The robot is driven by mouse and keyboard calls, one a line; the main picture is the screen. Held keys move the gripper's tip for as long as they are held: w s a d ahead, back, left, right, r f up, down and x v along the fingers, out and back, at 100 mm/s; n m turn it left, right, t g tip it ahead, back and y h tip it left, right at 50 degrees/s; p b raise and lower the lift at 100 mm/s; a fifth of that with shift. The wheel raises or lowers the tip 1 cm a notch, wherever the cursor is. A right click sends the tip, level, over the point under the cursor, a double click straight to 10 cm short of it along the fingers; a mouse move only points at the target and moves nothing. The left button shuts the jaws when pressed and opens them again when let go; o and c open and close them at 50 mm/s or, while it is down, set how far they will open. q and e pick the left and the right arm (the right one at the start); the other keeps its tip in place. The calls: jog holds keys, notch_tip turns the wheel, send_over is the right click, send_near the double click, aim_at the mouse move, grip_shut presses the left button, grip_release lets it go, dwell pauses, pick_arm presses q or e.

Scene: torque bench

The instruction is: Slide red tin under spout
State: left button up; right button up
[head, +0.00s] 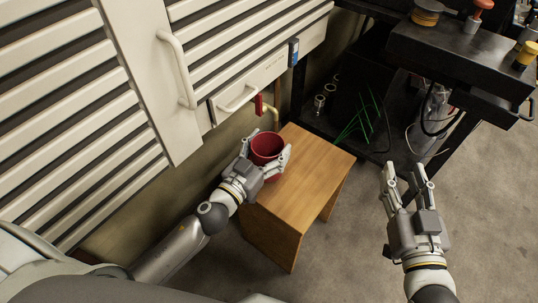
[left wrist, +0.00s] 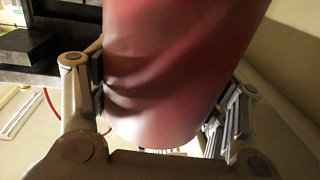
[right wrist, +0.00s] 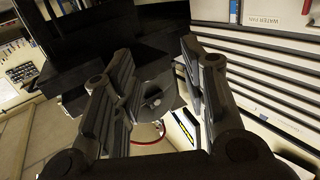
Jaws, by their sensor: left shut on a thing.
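The red tin (head: 266,147) is an open-topped, upright cup shape at the far left end of a wooden stool (head: 303,180). My left gripper (head: 267,157) is shut around its sides, with one finger on each side; the tin fills the left wrist view (left wrist: 178,70) between the fingers. The gripper hides the tin's base, so I cannot tell whether it touches the stool. The brass spout (head: 274,115), with a red handle (head: 258,104), comes from the wall just behind the tin's rim. My right gripper (head: 404,173) is open and empty, away to the right of the stool.
A slatted cream cabinet (head: 185,60) with handles stands left of and above the tin. A dark bench (head: 450,60) with knobs stands at the back right. Green wire-like strands (head: 362,118) lie beyond the stool. The stool's middle is bare.

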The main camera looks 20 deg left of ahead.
pick_arm(q)
notch_tip(320, 180, down, 2)
jog(key=shift+f+b, duration=0.2)
jog(key=shift+b, duration=0.5)
pick_arm(e)
notch_tip(320, 180, up, 8)
jog(key=s+t+y, duration=0.1)
jog(key=t+y, duration=0.1)
jog(key=t, duration=0.2)
jog(key=shift+a+f+t, duration=0.15)
jog(key=shift+a+t, duration=0.15)
jog(key=shift+a, duration=0.1)
jog(key=shift+s, duration=0.15)
pick_arm(q)
jog(key=shift+f, duration=0.15)
pick_arm(e)
jog(key=shift+s+r, duration=0.15)
jog(key=shift+r, duration=0.2)
pick_arm(q)
jog(key=o, duration=1)
